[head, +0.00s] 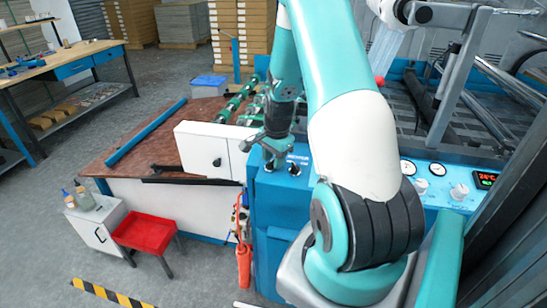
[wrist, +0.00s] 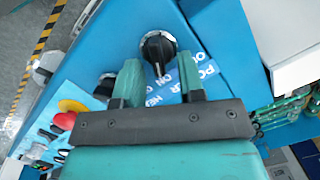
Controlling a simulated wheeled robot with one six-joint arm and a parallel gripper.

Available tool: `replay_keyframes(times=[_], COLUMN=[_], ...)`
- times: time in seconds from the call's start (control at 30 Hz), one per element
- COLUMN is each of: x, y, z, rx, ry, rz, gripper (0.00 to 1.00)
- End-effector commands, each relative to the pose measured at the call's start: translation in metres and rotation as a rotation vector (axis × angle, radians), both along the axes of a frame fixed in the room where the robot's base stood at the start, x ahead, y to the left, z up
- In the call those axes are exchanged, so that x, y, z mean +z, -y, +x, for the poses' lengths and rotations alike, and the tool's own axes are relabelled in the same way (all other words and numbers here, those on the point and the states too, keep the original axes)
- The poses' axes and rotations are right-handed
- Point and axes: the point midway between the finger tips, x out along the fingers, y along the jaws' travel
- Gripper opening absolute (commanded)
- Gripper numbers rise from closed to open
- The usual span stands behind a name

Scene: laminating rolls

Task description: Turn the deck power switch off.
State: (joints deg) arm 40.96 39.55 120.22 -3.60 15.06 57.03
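The power switch is a round black knob with a silver rim (wrist: 158,47), set on the blue deck panel. Its white pointer line points down in the wrist view, toward my gripper. The knob appears just beyond the fingertips; I cannot tell the exact gap. In the head view my gripper (head: 277,157) hangs low over the blue deck panel (head: 270,205), near its small dark knobs.
A second dark knob (wrist: 104,86) is beside the left finger. A white box (head: 210,150) stands left of my gripper. Gauges and white knobs (head: 459,191) line the panel at right.

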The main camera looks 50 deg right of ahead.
Motion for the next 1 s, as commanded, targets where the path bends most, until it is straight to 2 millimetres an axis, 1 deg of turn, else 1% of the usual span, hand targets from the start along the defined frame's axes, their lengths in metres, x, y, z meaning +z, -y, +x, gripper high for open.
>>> replay_keyframes(times=[0.07, 0.1, 0.17, 0.2, 0.23, 0.47, 0.63, 0.77, 1.0], x=[0.0002, 0.0003, 0.0003, 0.0004, 0.0004, 0.0006, 0.001, 0.0014, 0.0019], y=[0.0001, 0.0001, 0.0002, 0.0002, 0.0002, 0.0003, 0.0006, 0.001, 0.0006], z=[0.0001, 0.0001, 0.0, 0.0, 0.0, 0.0002, 0.0012, 0.0027, 0.0064], rx=[0.0, 0.0, 0.0, 0.0, 0.0, 0.009, 0.056, 0.127, 0.328], ry=[0.0, 0.0, 0.0, 0.0, 0.0, -0.002, -0.011, -0.027, -0.066], rz=[0.0, 0.0, 0.0, 0.0, 0.0, -0.001, -0.006, -0.013, -0.031], gripper=[0.36, 0.32, 0.18, 0.09, 0.02, 0.02, 0.02, 0.02, 0.02])
